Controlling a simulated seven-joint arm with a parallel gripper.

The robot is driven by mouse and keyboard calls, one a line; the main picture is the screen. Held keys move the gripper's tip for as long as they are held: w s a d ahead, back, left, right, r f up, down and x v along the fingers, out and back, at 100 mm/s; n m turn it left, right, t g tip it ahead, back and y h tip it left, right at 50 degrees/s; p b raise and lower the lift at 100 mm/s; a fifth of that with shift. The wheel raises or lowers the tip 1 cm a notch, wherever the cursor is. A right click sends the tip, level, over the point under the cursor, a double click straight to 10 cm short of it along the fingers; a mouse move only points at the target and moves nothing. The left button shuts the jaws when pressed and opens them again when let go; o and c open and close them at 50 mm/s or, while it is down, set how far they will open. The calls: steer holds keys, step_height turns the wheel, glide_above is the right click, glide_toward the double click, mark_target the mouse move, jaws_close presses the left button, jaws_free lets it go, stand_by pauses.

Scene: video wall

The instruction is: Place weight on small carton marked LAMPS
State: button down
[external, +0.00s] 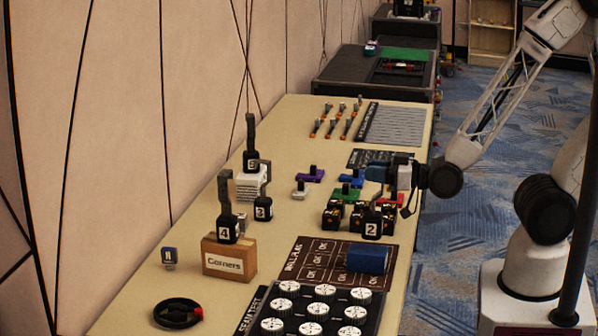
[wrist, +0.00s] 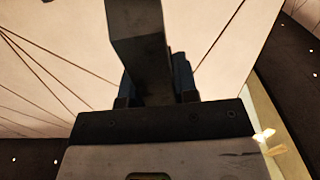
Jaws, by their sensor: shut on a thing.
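My gripper (external: 376,180) reaches in from the right above the table, pointing toward the wall. It is shut on the handle of a black weight marked 2 (external: 371,226), which hangs upright in front of several black-and-gold items (external: 338,215). Whether the weight touches them I cannot tell. In the wrist view the dark grey handle (wrist: 137,35) stands between the blue fingers of my gripper (wrist: 155,85). The marking LAMPS is not readable anywhere. A small brown carton marked Corners (external: 229,262) carries weight 4 (external: 228,230).
Weight 3 (external: 263,208) stands behind the Corners carton. Another weight (external: 251,160) stands on a white stack (external: 251,186). Coloured blocks, including a purple one (external: 311,175), lie behind the held weight. A blue block (external: 367,260) lies on a dark board (external: 315,258). The table's left front has free room.

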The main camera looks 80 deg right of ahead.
mark_target(374, 197)
steer(key=shift+w, duration=0.45)
steer(key=shift+f, duration=1.9)
steer(key=c, duration=0.9)
jaws_free()
steer(key=shift+s, duration=6.05)
